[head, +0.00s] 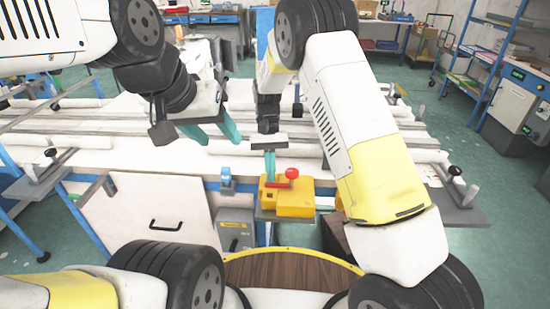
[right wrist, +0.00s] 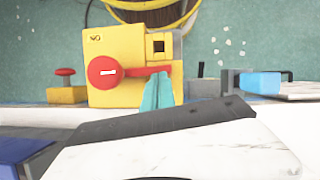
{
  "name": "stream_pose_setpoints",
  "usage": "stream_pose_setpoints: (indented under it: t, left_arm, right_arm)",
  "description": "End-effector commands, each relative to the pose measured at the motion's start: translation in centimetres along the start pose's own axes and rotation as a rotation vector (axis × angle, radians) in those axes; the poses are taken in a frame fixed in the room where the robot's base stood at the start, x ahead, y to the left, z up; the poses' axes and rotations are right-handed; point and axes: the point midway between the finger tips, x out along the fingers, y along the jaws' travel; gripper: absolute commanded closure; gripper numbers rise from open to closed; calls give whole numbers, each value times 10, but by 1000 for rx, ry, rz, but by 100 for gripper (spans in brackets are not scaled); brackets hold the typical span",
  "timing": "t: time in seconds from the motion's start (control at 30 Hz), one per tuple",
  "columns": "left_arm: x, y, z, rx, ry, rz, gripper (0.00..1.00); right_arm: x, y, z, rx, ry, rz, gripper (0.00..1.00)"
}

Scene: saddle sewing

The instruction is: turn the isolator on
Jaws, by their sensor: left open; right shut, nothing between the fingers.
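The isolator is a yellow box (head: 298,205) at the front edge of the work table, with a red rotary handle (head: 290,174) on it. In the right wrist view the box (right wrist: 130,50) shows a round red hub (right wrist: 103,73) with a white mark and its red lever lying roughly level to the right. My right gripper (head: 270,168) is shut and empty, its teal fingertips (right wrist: 155,92) at the lever's outer end. I cannot tell whether they touch it. My left gripper (head: 208,132) is open and empty, above the table to the left.
A small blue fixture (head: 227,180) stands left of the isolator at the table edge. Another small yellow box with a red button (right wrist: 66,82) shows in the right wrist view. Long rails cross the table (head: 172,190). A grey box (head: 235,232) hangs below.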

Motion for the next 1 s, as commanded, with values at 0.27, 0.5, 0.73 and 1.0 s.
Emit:
stream_pose_setpoints:
  t: [0.27, 0.5, 0.73, 1.0]
  left_arm:
    - [0, 0, 0, 0, 0, 0, 49]
    - [0, 0, 0, 0, 0, 0, 49]
    - [0, 0, 0, 0, 0, 0, 49]
    - [0, 0, 0, 0, 0, 0, 49]
  right_arm:
    - [2, -3, 6, -90, -1, 36, 100]
    - [7, -7, 17, -258, -1, 103, 100]
    - [13, -8, 32, -462, -1, 184, 100]
    - [19, -5, 48, -702, -2, 280, 100]
